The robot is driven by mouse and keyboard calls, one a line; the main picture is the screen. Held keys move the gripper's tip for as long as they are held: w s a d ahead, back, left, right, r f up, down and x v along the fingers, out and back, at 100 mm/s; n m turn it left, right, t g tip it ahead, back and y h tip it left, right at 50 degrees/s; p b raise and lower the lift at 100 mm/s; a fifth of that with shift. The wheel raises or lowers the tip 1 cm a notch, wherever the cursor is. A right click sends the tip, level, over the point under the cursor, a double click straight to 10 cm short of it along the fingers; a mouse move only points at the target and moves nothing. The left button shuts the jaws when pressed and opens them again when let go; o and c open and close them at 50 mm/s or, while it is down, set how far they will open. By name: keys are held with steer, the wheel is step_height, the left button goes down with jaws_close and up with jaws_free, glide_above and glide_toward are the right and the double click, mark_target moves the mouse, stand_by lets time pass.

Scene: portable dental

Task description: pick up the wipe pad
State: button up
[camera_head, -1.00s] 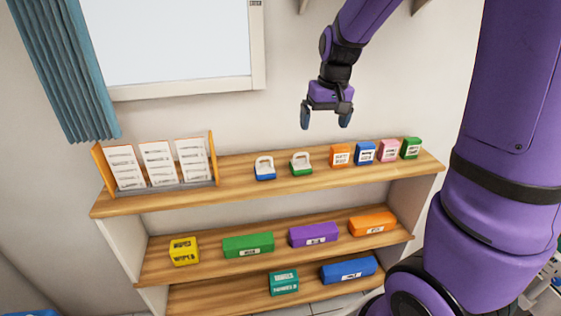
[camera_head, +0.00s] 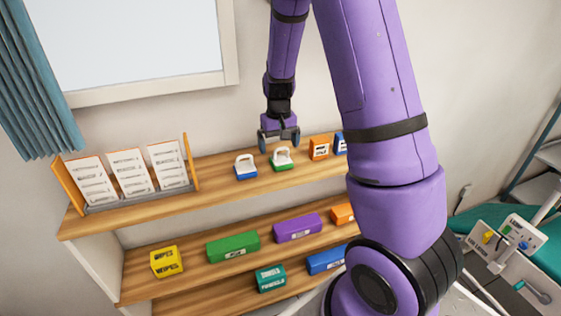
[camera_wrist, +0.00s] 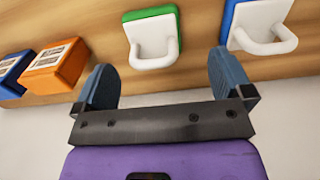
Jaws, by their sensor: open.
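Two small pads with white loop handles stand on the top shelf. One has a blue base (camera_head: 245,172) and one a green base (camera_head: 282,165). Which of them the task calls the wipe pad, I cannot tell. My gripper (camera_head: 280,140) is open and empty, just above and behind the green-based pad in the head view. In the wrist view, the green-based pad (camera_wrist: 152,40) is ahead, between the lines of the two fingers (camera_wrist: 162,82), apart from them. The blue-based pad (camera_wrist: 258,24) is farther right there, partly cut off by the frame edge.
An orange box (camera_head: 319,148) and a blue box (camera_head: 340,143) stand right of the pads; my arm hides the shelf beyond. A card rack (camera_head: 190,162) stands at the left. Lower shelves hold several coloured boxes. The wall is close behind.

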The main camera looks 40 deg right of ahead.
mark_target(281, 158)
steer(key=shift+s+d+f, duration=0.1)
steer(key=shift+d+f, duration=0.1)
steer(key=shift+f, duration=1.1)
steer(key=shift+s+d+f, duration=0.1)
steer(key=shift+d+f, duration=0.05)
steer(key=shift+f, duration=1.15)
steer(key=c, duration=1)
